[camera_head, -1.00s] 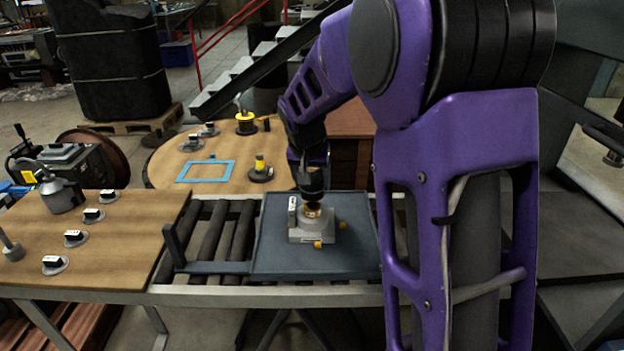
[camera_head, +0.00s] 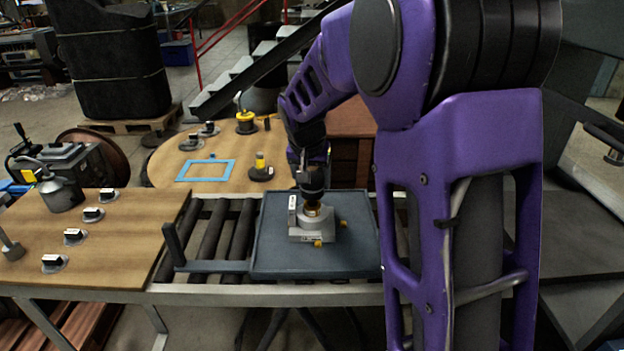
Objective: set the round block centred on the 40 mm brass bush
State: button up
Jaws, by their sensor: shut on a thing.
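My gripper (camera_head: 312,199) points straight down over a grey metal housing (camera_head: 312,231) on the dark tray. A brass-coloured bush (camera_head: 313,210) shows at the top of the housing, right under my gripper. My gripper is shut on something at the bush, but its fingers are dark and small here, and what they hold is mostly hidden. I cannot tell the round block apart from the gripper, nor whether it is centred on the bush.
The dark tray (camera_head: 275,262) lies on a roller conveyor (camera_head: 225,225). A wooden table (camera_head: 110,265) at left bears several black-and-white blocks on round bases. A round wooden table (camera_head: 215,172) behind holds a blue frame (camera_head: 206,171) and yellow-topped parts.

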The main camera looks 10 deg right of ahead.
jog(key=shift+f+b, duration=1.3)
dwell(0.9)
jog(key=o, duration=1.2)
jog(key=shift+o, duration=1)
jog(key=shift+f, duration=0.15)
jog(key=shift+r+p, duration=3.05)
jog(key=shift+r, duration=1.6)
